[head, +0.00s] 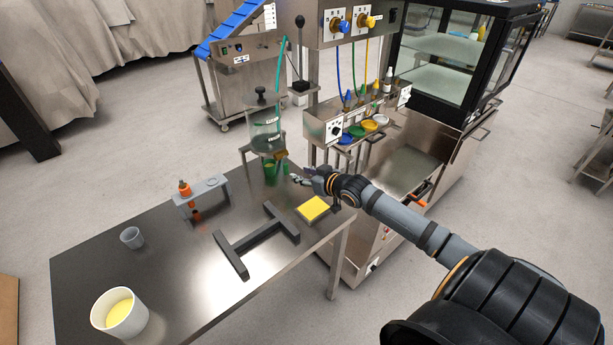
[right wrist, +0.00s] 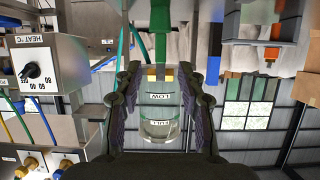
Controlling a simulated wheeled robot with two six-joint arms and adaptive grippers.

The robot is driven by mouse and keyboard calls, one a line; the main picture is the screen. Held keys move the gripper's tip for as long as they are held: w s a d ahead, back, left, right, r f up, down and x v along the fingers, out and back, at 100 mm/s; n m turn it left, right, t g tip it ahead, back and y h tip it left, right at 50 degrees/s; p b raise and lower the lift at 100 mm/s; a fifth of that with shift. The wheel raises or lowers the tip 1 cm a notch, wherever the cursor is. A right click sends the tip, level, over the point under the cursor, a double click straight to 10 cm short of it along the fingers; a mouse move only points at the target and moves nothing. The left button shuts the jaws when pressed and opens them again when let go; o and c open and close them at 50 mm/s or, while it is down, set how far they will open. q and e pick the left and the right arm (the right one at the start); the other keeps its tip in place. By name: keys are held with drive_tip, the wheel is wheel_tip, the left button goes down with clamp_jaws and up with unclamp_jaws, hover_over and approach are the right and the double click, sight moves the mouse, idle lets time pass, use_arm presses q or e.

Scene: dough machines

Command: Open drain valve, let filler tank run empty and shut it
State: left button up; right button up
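The filler tank (head: 264,132) is a clear cylinder with a black-knobbed lid at the table's far end; its LOW and FULL labels show upside down in the right wrist view (right wrist: 161,110). How much liquid it holds I cannot tell clearly. A small yellow-brown fitting (head: 281,155) sits low on its front, with green parts (head: 270,172) below. In the right wrist view a green piece (right wrist: 160,32), perhaps the drain valve's handle, hangs from there. My left gripper is out of view.
On the steel table stand a white tub (head: 120,318) with yellow contents, a small clear cup (head: 132,238), a grey stand (head: 202,192) with an orange item, a dark bracket (head: 256,240) and a yellow pad (head: 313,208). A machine with a heat dial (head: 335,130) stands right of the tank.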

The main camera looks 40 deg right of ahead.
drive_tip(key=shift+v, duration=1)
drive_tip(key=shift+a, duration=0.1)
